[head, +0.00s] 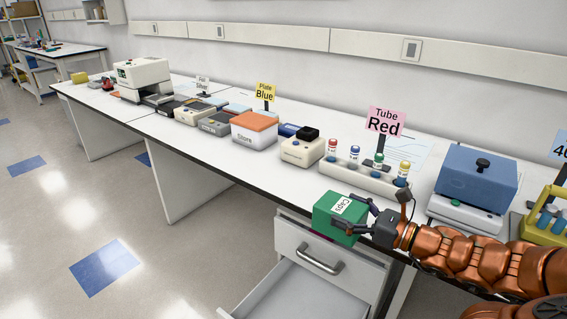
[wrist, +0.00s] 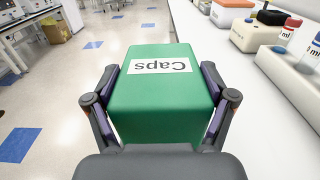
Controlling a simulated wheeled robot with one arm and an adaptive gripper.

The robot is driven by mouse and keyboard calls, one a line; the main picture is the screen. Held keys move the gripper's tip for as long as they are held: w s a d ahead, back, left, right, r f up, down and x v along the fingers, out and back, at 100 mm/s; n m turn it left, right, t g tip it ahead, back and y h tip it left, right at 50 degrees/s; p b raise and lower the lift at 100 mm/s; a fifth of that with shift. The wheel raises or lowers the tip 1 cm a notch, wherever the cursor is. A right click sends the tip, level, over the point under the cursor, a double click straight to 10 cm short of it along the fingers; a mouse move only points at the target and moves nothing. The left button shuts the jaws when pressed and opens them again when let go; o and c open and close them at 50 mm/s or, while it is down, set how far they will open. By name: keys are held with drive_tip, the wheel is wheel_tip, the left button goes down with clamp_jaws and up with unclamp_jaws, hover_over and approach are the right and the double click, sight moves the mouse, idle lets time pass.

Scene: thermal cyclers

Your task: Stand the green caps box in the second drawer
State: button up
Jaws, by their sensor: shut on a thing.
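The green caps box (head: 328,218) has a white "Caps" label on top. My gripper (head: 357,220) is shut on it and holds it at the front edge of the bench, above the drawer unit. In the wrist view the green caps box (wrist: 155,95) sits between the two fingers of my gripper (wrist: 160,115), label facing up. The drawer unit has a closed-looking top drawer (head: 310,248) with a metal handle. Below it a second drawer (head: 300,292) is pulled out; its visible floor is bare. The box and arm hide part of the unit's top.
On the bench (head: 210,150) behind the box stands a white rack (head: 350,177) with several capped tubes. A blue-topped device (head: 477,180) stands to the right, near my arm. A "Tube Red" sign (head: 385,122) rises behind the rack. The floor left of the drawers is clear.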

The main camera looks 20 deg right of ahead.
drive_tip(key=w+a+f+n+g+y, duration=0.2)
drive_tip(key=w+a+g+y, duration=0.1)
drive_tip(key=w+a, duration=0.65)
drive_tip(key=w+a+f+n+g+y, duration=0.2)
drive_tip(key=w+a+f+n+y, duration=0.1)
drive_tip(key=w+a, duration=0.6)
wheel_tip(320, 180, up, 10)
drive_tip(key=d+p, duration=0.1)
drive_tip(key=p, duration=1.7)
drive_tip(key=shift+w+d+h, duration=0.25)
drive_tip(key=shift+w+h, duration=0.05)
drive_tip(key=shift+r, duration=0.1)
idle(0.6)
